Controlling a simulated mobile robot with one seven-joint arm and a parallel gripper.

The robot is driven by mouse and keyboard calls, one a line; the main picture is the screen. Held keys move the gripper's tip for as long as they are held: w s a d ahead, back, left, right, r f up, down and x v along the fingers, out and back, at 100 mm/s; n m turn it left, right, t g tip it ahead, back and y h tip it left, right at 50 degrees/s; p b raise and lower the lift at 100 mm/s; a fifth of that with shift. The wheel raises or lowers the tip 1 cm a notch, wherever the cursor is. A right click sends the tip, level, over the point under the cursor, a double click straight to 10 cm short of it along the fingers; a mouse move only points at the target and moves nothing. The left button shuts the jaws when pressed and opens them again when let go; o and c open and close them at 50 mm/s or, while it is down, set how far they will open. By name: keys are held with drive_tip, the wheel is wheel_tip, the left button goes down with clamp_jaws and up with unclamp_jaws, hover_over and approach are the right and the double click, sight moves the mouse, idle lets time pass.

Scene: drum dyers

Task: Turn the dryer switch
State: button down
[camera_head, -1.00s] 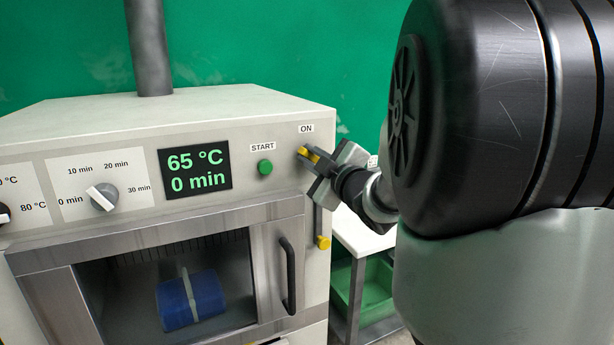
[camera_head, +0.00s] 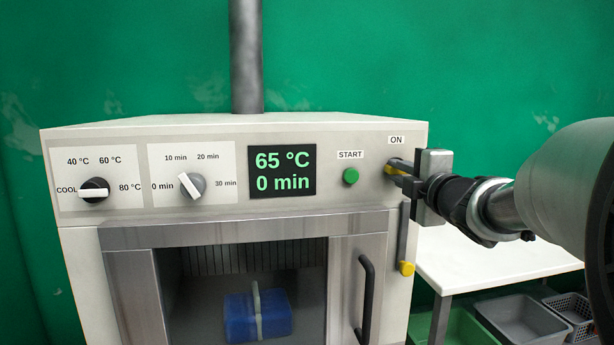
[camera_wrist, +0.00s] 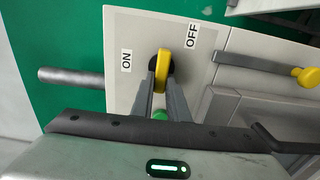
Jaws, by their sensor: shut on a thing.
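The dryer switch is a yellow lever (camera_wrist: 163,68) on a black round base, on the panel's right end under the ON label (camera_head: 396,140). In the wrist view its lever runs up and down the picture between the ON label (camera_wrist: 127,62) and the OFF label (camera_wrist: 192,36). My gripper (camera_wrist: 162,92) is shut on the yellow lever, one finger on each side. In the head view my gripper (camera_head: 398,169) reaches the switch from the right and hides part of it and the OFF label.
The dryer (camera_head: 125,215) has a display (camera_head: 282,171) reading 65 °C, 0 min, a green START button (camera_head: 351,176) and two dials. A yellow-tipped bar (camera_head: 406,268) hangs below the switch, beside the black door handle (camera_head: 366,300). A white table (camera_head: 490,253) stands right.

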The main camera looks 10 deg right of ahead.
drive_tip(key=shift+r, duration=0.1)
idle(0.3)
drive_tip(key=c, duration=1.7)
unclamp_jaws()
drive_tip(key=shift+w, duration=0.1)
